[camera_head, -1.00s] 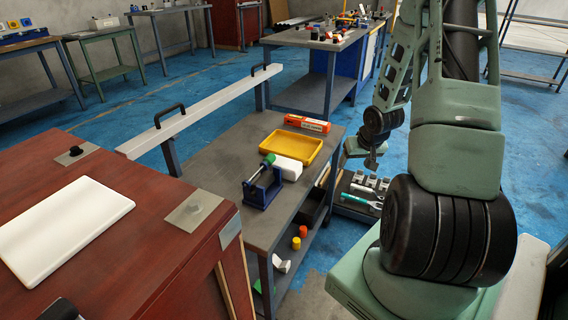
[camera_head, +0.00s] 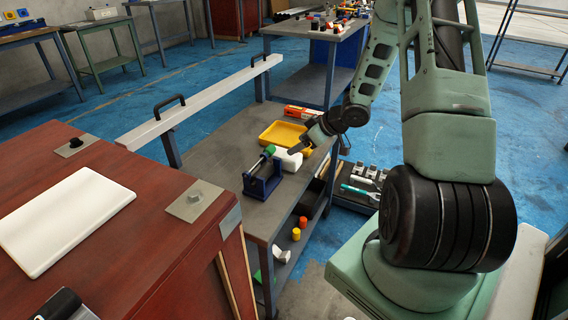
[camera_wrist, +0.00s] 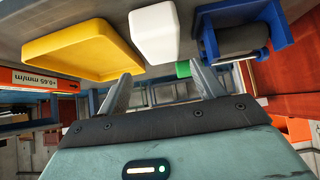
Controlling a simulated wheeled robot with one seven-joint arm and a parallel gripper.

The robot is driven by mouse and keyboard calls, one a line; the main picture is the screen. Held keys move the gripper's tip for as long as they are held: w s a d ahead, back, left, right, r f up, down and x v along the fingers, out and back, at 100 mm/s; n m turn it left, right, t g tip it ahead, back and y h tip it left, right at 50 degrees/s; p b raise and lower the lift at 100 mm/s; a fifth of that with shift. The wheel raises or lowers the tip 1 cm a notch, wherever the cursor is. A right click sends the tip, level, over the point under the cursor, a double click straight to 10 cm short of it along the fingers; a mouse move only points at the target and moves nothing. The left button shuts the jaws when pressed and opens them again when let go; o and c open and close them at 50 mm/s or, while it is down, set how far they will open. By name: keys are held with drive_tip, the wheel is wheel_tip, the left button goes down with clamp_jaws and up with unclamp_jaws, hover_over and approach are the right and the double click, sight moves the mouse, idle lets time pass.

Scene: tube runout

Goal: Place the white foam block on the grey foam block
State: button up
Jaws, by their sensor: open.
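A white block (camera_head: 288,160), which looks like the white foam block, sits on the grey workbench between the yellow tray and the blue stand. In the wrist view the white block (camera_wrist: 154,33) lies at top centre, beyond my fingertips and apart from them. My gripper (camera_head: 297,149) reaches over the bench from the right and partly covers the block in the head view. In the wrist view my gripper (camera_wrist: 162,82) is open, with nothing between its two fingers. I cannot make out a grey foam block for certain; several small grey blocks (camera_head: 371,172) sit in a low dark tray at the right.
A yellow tray (camera_head: 281,133) and an orange box (camera_head: 299,112) stand behind the white block. A blue stand (camera_head: 262,180) holding a green-capped roller is in front of it. A long white rail (camera_head: 205,100) runs left of the bench. The left bench top (camera_head: 215,150) is clear.

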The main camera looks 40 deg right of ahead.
sight(282, 152)
drive_tip(key=b+x, duration=0.1)
drive_tip(key=x, duration=0.4)
drive_tip(key=b+x, duration=0.2)
drive_tip(key=x, duration=0.2)
drive_tip(key=shift+s+a+f, duration=0.15)
drive_tip(key=shift+a+f, duration=0.05)
drive_tip(key=shift+f, duration=0.05)
drive_tip(key=shift+w+a+f, duration=0.1)
drive_tip(key=shift+w+f, duration=0.1)
drive_tip(key=shift+w, duration=0.15)
drive_tip(key=c, duration=0.8)
drive_tip(key=shift+r, duration=0.1)
drive_tip(key=shift+r+p, duration=0.4)
drive_tip(key=s+d+p, duration=0.1)
drive_tip(key=s+d, duration=0.2)
drive_tip(key=s, duration=0.5)
drive_tip(key=s+d, duration=0.3)
drive_tip(key=s, duration=0.6)
drive_tip(key=shift+p, duration=0.35)
drive_tip(key=shift+d+f, duration=0.15)
